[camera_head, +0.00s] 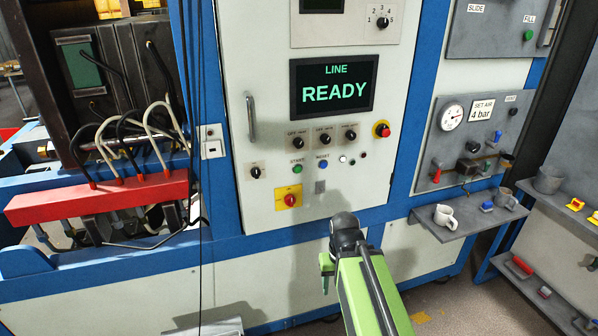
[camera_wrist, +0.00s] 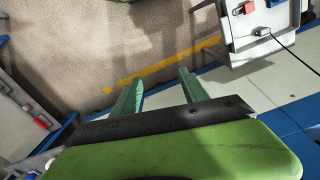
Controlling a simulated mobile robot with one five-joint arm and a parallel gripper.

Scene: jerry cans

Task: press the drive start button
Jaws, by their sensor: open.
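The control panel (camera_head: 266,100) is an off-white cabinet door in a blue frame. A green button (camera_head: 297,169) under a small START label sits on its lower half, left of a blue button (camera_head: 323,165) labelled RESET. The screen (camera_head: 334,84) above reads LINE READY. My gripper (camera_head: 326,272) hangs low in front of the cabinet, below and to the right of the green button and apart from it. In the wrist view my gripper (camera_wrist: 161,84) has its two green fingers spread with nothing between them, pointing over the floor. The buttons do not show there.
A red emergency-type button (camera_head: 382,130), several black knobs and a red-on-yellow switch (camera_head: 289,198) surround the green button. A door handle (camera_head: 251,116) juts out at left. A shelf (camera_head: 470,218) with mugs projects at right. Cables hang left of the panel.

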